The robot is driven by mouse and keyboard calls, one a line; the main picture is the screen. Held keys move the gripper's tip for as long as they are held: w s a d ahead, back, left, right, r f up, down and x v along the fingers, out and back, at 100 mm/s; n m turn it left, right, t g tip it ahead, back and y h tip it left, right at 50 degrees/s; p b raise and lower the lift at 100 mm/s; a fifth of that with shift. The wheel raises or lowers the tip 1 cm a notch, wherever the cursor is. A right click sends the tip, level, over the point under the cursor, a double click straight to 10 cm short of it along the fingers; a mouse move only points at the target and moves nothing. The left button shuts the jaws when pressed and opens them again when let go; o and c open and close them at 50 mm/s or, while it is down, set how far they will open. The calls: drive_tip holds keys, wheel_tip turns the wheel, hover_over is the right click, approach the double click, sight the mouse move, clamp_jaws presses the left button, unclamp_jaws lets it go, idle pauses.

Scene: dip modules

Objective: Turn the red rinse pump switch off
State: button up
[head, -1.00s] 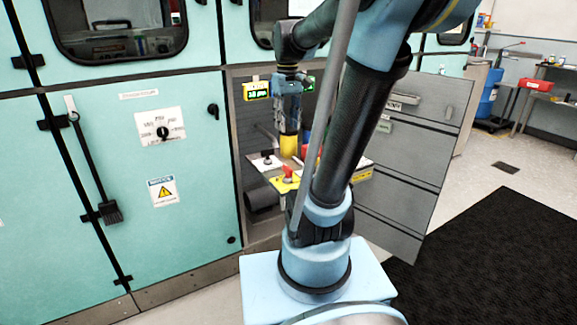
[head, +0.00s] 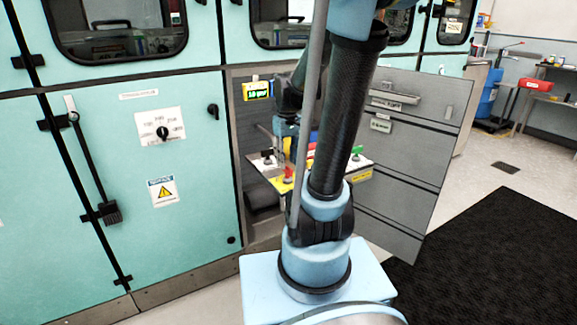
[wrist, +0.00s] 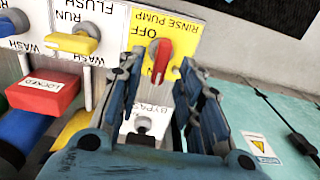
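The red rinse pump switch (wrist: 163,58) stands on a yellow plate marked RINSE PUMP and OFF (wrist: 185,22) in the wrist view; the lettering appears upside down. My gripper (wrist: 163,72) is open, with one finger on each side of the switch and the red handle between or just beyond the tips. I cannot tell whether either finger touches it. In the head view the red switch (head: 288,174) shows on the yellow plate (head: 279,185), just left of my arm.
A yellow-handled switch (wrist: 72,42) and a red LOCKED block (wrist: 45,92) sit left in the wrist view. A black bypass knob (wrist: 142,125) shows between the fingers.

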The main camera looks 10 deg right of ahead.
sight(287, 174)
drive_tip(key=shift+f, duration=1.45)
